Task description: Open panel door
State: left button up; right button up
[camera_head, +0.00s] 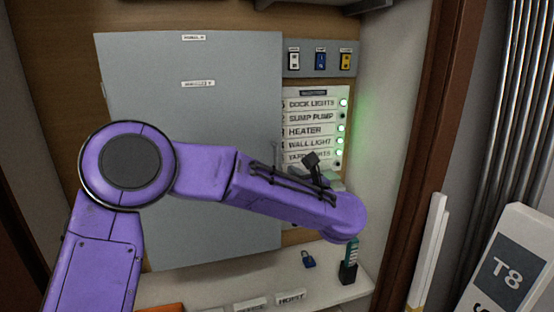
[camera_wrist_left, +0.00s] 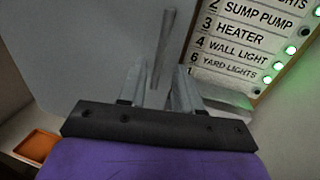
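The panel door (camera_head: 205,110) is a large grey sheet at the middle left of the head view. It looks shut or nearly so. Its thin upright handle bar (camera_head: 275,154) is by the right edge, and it also shows in the wrist view (camera_wrist_left: 164,45). My left gripper (camera_wrist_left: 159,72) is at the handle, with its two fingers apart and the bar between or just beyond them. I see gaps beside the bar, so no firm hold shows. In the head view my purple left arm hides most of that gripper. My right gripper is out of view.
A label board (camera_head: 314,118) with green lights and a switch strip (camera_head: 320,61) are right of the door. A shelf below holds a blue padlock (camera_head: 308,260) and a green-and-black item (camera_head: 349,264). An orange tray (camera_wrist_left: 37,146) is at lower left.

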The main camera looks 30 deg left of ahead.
pick_arm(q)
jog(key=p+x, duration=0.2)
jog(key=x, duration=0.3)
jog(key=shift+a, duration=0.15)
jog(key=shift+w+a+f, duration=0.1)
jog(key=shift+w+a, duration=0.15)
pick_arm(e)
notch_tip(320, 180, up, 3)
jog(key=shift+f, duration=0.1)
pick_arm(q)
grip_shut()
